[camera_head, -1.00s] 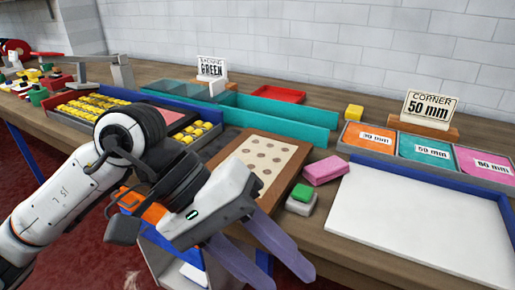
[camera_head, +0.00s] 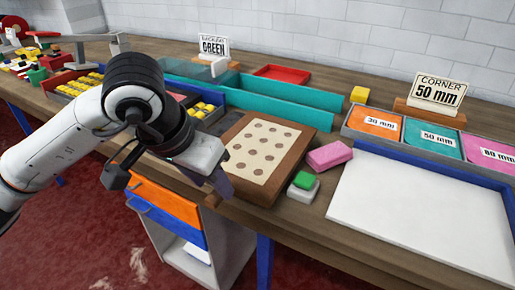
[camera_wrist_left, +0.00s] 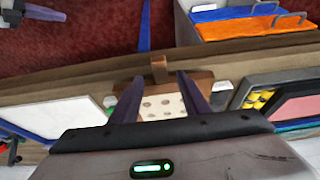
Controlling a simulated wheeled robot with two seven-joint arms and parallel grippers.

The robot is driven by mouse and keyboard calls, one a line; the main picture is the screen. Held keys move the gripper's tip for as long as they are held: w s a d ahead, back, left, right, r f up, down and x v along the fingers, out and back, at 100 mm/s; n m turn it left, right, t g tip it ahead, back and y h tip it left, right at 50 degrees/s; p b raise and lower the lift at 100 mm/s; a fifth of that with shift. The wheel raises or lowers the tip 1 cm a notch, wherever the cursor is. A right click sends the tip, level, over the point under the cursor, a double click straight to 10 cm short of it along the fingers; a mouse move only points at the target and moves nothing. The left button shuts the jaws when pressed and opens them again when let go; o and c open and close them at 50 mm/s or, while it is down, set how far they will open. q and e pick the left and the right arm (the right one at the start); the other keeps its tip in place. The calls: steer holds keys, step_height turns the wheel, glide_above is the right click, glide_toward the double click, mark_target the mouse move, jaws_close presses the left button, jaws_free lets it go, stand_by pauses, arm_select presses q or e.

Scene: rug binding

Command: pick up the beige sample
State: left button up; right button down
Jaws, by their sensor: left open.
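The beige sample (camera_head: 262,152) is a flat panel with rows of brown dots. It lies in a brown wooden frame or board (camera_head: 281,174) on the workbench. My left gripper (camera_head: 224,186) is at the board's near left edge, with its fingers pointing down. In the left wrist view the open fingers (camera_wrist_left: 160,78) appear on either side of the beige sample (camera_wrist_left: 162,106), and a small brown tab (camera_wrist_left: 159,68) shows between the tips. I cannot tell whether the fingers touch the board.
A green-topped block (camera_head: 303,184) and a pink block (camera_head: 329,155) lie right of the board. A white panel (camera_head: 415,215) fills the right of the bench. Teal dividers (camera_head: 280,108) stand behind. An orange drawer (camera_head: 165,200) is under the bench edge.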

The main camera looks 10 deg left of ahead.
arm_select(q)
steer(key=shift+x, duration=1.45)
jaws_close()
steer(key=shift+r, duration=0.1)
